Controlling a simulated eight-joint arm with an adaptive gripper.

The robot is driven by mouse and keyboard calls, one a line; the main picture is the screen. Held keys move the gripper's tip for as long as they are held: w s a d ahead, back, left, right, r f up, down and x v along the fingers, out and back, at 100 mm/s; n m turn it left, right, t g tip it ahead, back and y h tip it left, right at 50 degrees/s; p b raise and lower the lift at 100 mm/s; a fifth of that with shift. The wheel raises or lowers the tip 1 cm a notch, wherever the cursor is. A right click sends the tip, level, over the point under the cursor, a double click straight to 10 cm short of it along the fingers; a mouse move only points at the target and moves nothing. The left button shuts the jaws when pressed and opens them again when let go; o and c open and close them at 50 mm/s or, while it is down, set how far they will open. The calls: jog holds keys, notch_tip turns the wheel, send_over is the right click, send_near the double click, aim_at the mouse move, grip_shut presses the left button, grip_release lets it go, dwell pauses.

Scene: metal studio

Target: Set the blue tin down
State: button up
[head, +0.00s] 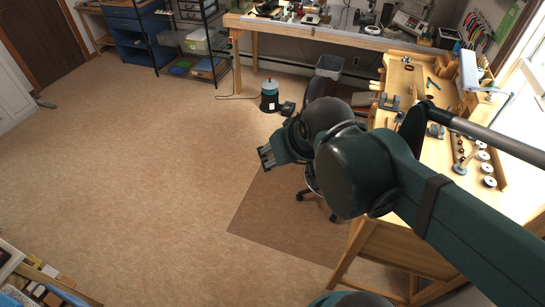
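My gripper (266,158) is in the head view, near the middle, at the end of my dark green arm. It hangs over the bare floor, left of the workbench, with its fingertips toward the left. The fingers are small and seen at an angle, so I cannot tell whether they are open or shut. I make out no blue tin in or beside the fingers. I see nothing that I can clearly name as the blue tin; my arm hides part of the bench and floor behind it.
A wooden workbench (405,75) with tools is at the right. A long bench (300,28), wire shelf and blue cabinet (137,40) line the back.

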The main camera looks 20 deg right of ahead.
jog(key=shift+s+a+f, duration=0.1)
jog(key=shift+s+a, duration=0.25)
jog(key=shift+a, duration=0.25)
jog(key=shift+s+a, duration=0.35)
jog(key=shift+a, duration=0.2)
jog(key=shift+o, duration=0.5)
